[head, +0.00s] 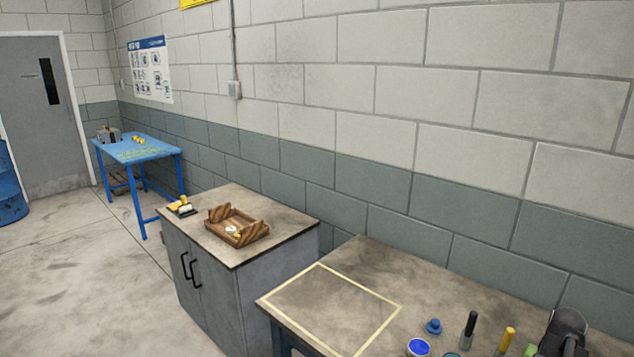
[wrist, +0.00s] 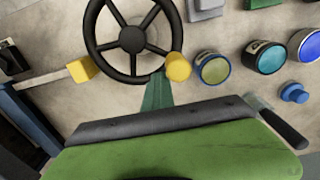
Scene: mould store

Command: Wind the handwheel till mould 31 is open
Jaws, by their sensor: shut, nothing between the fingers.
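In the wrist view, the black handwheel (wrist: 132,77) fills the upper left middle, seen from above with its top edge cut off. A yellow knob (wrist: 178,66) stands at its lower right rim. My gripper (wrist: 158,77) is shut and empty. Its dark green fingers end at the wheel's lower rim, just left of the knob; I cannot tell whether they touch it. My green gripper body hides the bottom of that view. A yellow block (wrist: 82,69) is left of the wheel. I cannot make out the mould or its number.
Right of the wheel stand several lidded jars (wrist: 267,57), a blue knob-shaped piece (wrist: 294,92) and a black-handled tool (wrist: 281,125). In the head view, a taped square (head: 330,305) on the bench is clear. A cabinet with a wooden tray (head: 238,237) and a blue table (head: 140,150) stand beyond.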

